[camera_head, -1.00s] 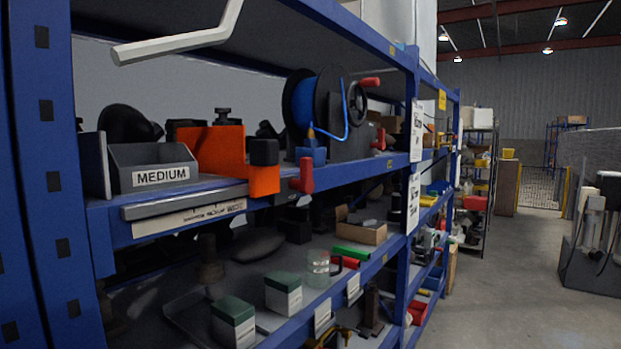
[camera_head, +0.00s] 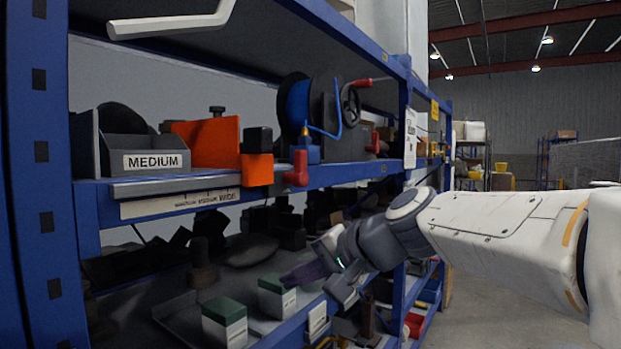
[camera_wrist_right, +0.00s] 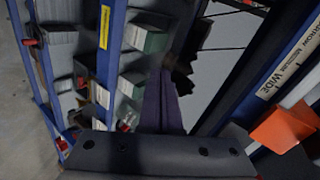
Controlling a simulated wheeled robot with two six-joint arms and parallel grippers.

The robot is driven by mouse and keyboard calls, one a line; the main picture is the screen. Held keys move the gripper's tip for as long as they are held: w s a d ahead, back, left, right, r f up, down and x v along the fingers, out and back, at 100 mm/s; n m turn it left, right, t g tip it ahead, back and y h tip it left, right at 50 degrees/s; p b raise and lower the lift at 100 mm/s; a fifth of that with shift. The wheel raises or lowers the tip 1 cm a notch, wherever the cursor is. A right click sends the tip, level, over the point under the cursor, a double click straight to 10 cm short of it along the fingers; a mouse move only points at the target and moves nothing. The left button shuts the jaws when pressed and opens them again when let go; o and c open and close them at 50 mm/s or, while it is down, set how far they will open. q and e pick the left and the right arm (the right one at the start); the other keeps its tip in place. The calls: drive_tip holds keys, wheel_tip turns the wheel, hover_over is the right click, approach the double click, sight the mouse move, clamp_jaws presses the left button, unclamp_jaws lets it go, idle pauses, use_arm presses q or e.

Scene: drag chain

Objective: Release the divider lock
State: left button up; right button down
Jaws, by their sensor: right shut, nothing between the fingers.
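An orange divider (camera_head: 213,142) stands on the upper shelf. An orange block (camera_head: 257,170) with a black top (camera_head: 257,140) is at its front edge, and a red handle (camera_head: 299,168) is just right of the block. Which of these is the divider lock is not clear. An orange part also shows at the right of the right wrist view (camera_wrist_right: 283,127). My right gripper (camera_head: 300,274) is below the upper shelf's edge, near the green-topped boxes. It is shut and empty, apart from the orange parts; its dark fingers show together in the right wrist view (camera_wrist_right: 162,95).
A grey bin marked MEDIUM (camera_head: 153,152) sits left of the divider. A label strip (camera_head: 178,204) runs below the upper shelf's edge. A blue hose reel (camera_head: 297,104) stands behind. Green-topped boxes (camera_head: 224,323) stand on the lower shelf. A blue upright (camera_head: 404,105) is to the right.

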sight(295, 169)
drive_tip(key=w+d+r+m+t+b, duration=0.1)
drive_tip(key=w+d+r+m+t, duration=0.2)
drive_tip(key=d+r, duration=0.3)
drive_tip(key=w+d+r+m+t+y+b, duration=0.1)
drive_tip(key=w+d+r+t, duration=0.3)
drive_tip(key=r, duration=0.8)
drive_tip(key=shift+w+d+m, duration=0.45)
drive_tip(key=shift+d+m, duration=0.45)
drive_tip(key=shift+d, duration=0.15)
drive_tip(key=w+a+p, duration=0.5)
drive_tip(key=a, duration=0.3)
drive_tip(key=shift+w, duration=0.1)
